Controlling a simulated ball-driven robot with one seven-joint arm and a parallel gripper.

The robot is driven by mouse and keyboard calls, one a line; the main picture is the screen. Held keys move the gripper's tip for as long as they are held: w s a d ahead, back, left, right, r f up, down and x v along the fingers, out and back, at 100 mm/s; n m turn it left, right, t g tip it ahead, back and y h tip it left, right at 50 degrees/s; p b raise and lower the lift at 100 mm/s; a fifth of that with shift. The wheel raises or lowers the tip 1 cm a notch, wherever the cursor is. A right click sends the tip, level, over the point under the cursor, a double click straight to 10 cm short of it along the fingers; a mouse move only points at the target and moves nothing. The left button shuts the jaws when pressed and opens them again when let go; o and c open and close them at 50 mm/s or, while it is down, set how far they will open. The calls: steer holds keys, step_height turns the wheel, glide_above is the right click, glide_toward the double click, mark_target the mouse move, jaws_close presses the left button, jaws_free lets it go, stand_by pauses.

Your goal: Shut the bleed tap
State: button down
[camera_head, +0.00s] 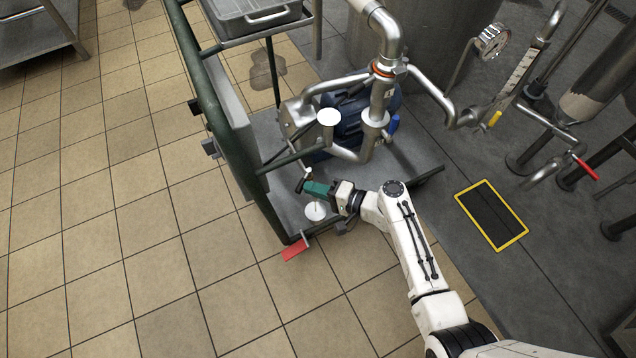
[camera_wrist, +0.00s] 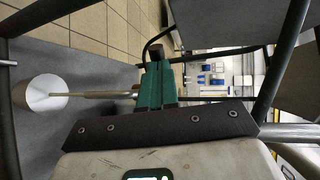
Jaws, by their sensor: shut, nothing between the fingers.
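My gripper (camera_head: 306,186) has green fingers and is shut and empty, low over the grey cart deck at the front of the blue pump. The fingers also show in the wrist view (camera_wrist: 155,68). A thin metal rod (camera_wrist: 95,95) runs from beside the fingers to a pale round disc (camera_wrist: 40,94); the disc also shows below the gripper in the head view (camera_head: 315,211). A small dark-ended fitting (camera_head: 302,182) is close to the fingertips. Whether this fitting or the rod belongs to the bleed tap, and how the tap is turned, I cannot tell.
The blue pump (camera_head: 350,115) and steel pipes (camera_head: 382,95) stand behind my gripper. A blue handle (camera_head: 394,123) is on the pipework. The green cart frame (camera_head: 215,110) rises at left. A red plate (camera_head: 295,249) juts out low. Tiled floor at left is clear.

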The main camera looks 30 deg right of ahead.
mark_target(297, 188)
steer(key=shift+w+a+m+t+h, duration=0.35)
steer(key=shift+a+m+t+h, duration=0.2)
steer(key=shift+m+h, duration=0.35)
steer(key=shift+w+a+m+t+h, duration=0.4)
steer(key=shift+a+m+h, duration=0.25)
steer(key=shift+h, duration=0.45)
steer(key=shift+w+a+m+t+h, duration=0.3)
steer(key=shift+a+m+t+h, duration=0.25)
steer(key=shift+m+h, duration=0.4)
steer(key=shift+w+a+r, duration=0.1)
steer(key=shift+w, duration=0.05)
